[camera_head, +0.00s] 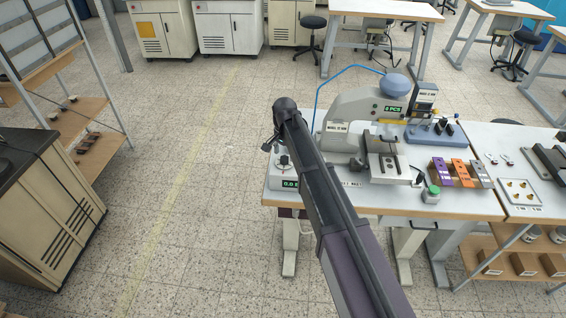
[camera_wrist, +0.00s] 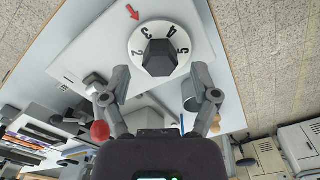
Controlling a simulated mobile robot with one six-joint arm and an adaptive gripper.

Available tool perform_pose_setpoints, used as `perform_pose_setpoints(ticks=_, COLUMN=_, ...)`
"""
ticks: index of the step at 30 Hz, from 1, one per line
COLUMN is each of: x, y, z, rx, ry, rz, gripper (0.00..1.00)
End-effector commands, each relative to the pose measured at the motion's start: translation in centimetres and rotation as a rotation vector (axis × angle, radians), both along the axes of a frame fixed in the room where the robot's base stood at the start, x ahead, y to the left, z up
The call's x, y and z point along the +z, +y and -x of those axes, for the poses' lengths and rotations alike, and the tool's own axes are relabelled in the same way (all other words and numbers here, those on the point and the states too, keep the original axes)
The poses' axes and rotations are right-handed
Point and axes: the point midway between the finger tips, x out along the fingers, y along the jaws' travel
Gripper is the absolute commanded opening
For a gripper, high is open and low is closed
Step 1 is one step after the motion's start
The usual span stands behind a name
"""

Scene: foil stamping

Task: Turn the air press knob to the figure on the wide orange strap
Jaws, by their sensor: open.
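The air press knob (camera_wrist: 161,57) is a dark faceted grip on a white dial. Figures 2, 3, 4 and 5 show on the dial, and the red arrow (camera_wrist: 132,11) beside it points at about the 3. My gripper (camera_wrist: 160,79) is open in the wrist view, its fingers apart and just short of the knob, one towards each side. In the head view the knob (camera_head: 284,160) is partly visible beside my arm, above a small green display. The orange strap (camera_head: 463,173) lies between a purple and a grey one; its print is too small to read.
The grey press (camera_head: 356,108) stands right of my arm, with a blue hose arching over it. A green button (camera_head: 432,193) sits near the table's front edge. A blue fixture (camera_head: 434,134) stands behind the straps. The floor left of the table is clear.

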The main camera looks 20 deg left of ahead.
Motion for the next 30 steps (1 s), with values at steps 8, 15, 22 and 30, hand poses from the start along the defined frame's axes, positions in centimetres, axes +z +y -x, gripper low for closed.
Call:
perform_pose_setpoints(ticks=8, x=-1.8, y=0.0, z=0.0, rx=0.0, ry=0.0, rz=0.0, gripper=0.78)
perform_pose_setpoints(ticks=15, x=-2.1, y=0.0, z=0.0, rx=0.0, ry=0.0, rz=0.0, gripper=0.78)
perform_pose_setpoints(ticks=22, x=-2.1, y=0.0, z=0.0, rx=0.0, ry=0.0, rz=0.0, gripper=0.78)
perform_pose_setpoints(ticks=30, x=-2.1, y=0.0, z=0.0, rx=0.0, ry=0.0, rz=0.0, gripper=0.06)
